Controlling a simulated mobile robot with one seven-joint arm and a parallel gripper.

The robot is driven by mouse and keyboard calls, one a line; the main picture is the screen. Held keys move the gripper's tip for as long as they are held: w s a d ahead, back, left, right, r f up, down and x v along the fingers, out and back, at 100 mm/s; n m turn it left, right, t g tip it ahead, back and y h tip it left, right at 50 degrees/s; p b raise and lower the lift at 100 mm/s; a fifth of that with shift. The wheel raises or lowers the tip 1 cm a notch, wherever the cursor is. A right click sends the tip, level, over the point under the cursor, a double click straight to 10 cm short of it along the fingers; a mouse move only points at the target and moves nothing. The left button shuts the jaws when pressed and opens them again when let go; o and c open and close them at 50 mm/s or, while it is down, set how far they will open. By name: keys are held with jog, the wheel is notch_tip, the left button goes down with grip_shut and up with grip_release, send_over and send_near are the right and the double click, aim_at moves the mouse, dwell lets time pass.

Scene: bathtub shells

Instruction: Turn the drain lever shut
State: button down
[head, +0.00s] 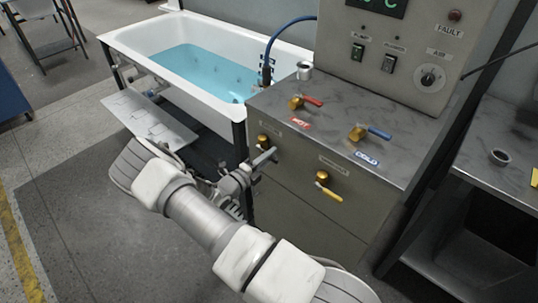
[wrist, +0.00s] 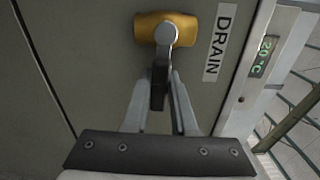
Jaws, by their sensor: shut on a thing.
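The drain valve is a brass body (wrist: 166,29) beside a white DRAIN label (wrist: 221,43) on the grey cabinet front. Its lever (wrist: 159,72) has a grey hub and a dark handle, and runs from the brass towards me in the wrist view. My gripper (wrist: 160,92) is shut on the dark handle, one finger on each side. In the head view the brass valve (head: 263,140) is at the cabinet's upper left. My gripper (head: 265,158) is just below it there and hides most of the lever.
A yellow lever (head: 329,193) is on the same front, to the right. Red (head: 312,101) and blue (head: 379,133) levers are on the cabinet top. A white tub (head: 205,98) with blue water stands at left. Open floor (head: 80,220) lies at left.

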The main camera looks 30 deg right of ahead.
jog(key=shift+r+n, duration=0.15)
jog(key=shift+n, duration=0.25)
jog(key=c, duration=0.7)
grip_release()
jog(key=p+v, duration=0.1)
jog(key=v, duration=1.6)
jog(key=shift+s+a+r, duration=0.1)
jog(key=shift+a, duration=0.1)
